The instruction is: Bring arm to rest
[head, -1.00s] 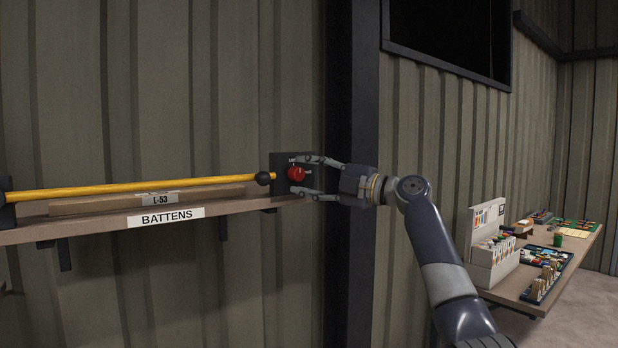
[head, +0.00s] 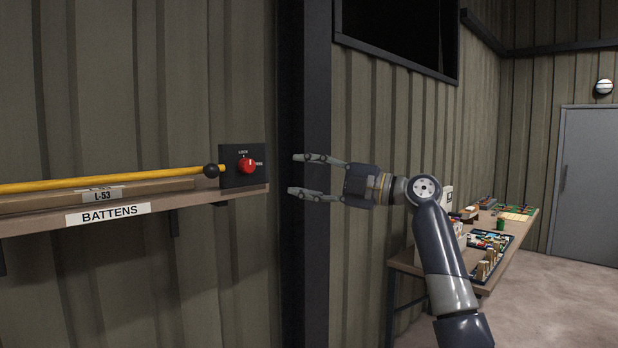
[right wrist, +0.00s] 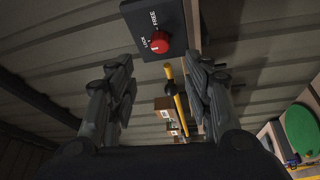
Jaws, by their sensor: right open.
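My right gripper (head: 308,175) is open and empty, held level in front of the dark post, to the right of the red knob (head: 247,165). The knob sits on a black plate (head: 230,171) on the wall at the shelf's right end, with a clear gap between it and my fingers. In the right wrist view the open fingers (right wrist: 157,95) frame free space, and the knob (right wrist: 160,43) with its LOCK and FREE marks is beyond them. My left gripper is not in view.
A yellow bar (head: 110,180) with a black ball end runs above the BATTENS shelf (head: 235,194), which holds a batten labelled L-53 (head: 101,194). A workbench (head: 405,260) with trays stands at right behind my arm. A grey door (head: 588,185) is at far right.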

